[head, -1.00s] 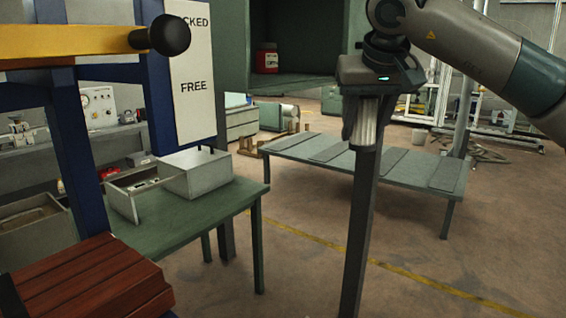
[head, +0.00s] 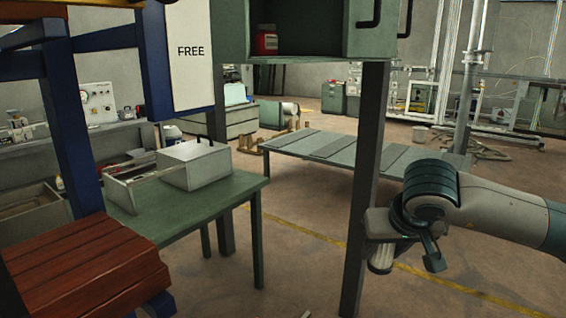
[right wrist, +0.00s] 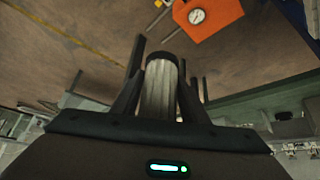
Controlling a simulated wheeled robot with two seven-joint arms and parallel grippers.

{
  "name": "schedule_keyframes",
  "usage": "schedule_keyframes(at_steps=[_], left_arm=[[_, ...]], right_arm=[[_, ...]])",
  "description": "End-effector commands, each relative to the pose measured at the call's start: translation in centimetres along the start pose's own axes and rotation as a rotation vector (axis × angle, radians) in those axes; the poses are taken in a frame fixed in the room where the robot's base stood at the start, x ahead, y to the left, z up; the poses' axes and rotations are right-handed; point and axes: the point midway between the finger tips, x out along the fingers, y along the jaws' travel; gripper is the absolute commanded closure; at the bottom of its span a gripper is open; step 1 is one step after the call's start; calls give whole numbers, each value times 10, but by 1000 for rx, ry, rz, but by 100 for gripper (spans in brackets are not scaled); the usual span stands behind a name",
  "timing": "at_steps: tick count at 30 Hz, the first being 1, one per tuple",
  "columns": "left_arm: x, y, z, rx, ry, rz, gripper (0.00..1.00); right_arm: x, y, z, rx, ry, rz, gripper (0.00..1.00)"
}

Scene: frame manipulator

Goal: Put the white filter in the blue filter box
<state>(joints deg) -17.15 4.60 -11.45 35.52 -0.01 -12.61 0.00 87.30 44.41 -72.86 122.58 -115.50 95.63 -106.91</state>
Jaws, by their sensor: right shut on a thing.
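My right gripper (head: 400,245) is at the lower right of the head view. It is shut on the white filter (head: 381,259), a pale ribbed cylinder hanging below it. In the right wrist view the white filter (right wrist: 159,88) sits between the two dark fingers, its round dark end pointing away from the wrist. The floor shows beyond it. I cannot make out a blue filter box in either view. My left gripper is not in view.
A green table (head: 225,205) with a grey metal box (head: 194,165) stands left of centre. A dark post (head: 366,190) rises just left of my right gripper. A green cabinet (head: 345,35) hangs above. A low table (head: 330,150) stands behind. An orange gauge unit (right wrist: 207,17) shows in the wrist view.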

Motion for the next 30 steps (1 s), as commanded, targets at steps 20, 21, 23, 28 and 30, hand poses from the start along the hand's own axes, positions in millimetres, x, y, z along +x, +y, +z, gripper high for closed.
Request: schedule_keyframes(at_steps=[20, 21, 23, 28, 30], left_arm=[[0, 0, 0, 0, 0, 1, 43], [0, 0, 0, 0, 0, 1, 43], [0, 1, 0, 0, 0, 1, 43], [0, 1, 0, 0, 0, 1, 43], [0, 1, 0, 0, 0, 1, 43]], right_arm=[[61, 1, 60, -2, -8, 4, 84], [66, 0, 68, -3, -7, 3, 84], [74, 0, 77, -2, -6, 3, 84], [86, 0, 94, 0, -2, 0, 84], [87, 0, 96, 0, 0, 0, 84]])
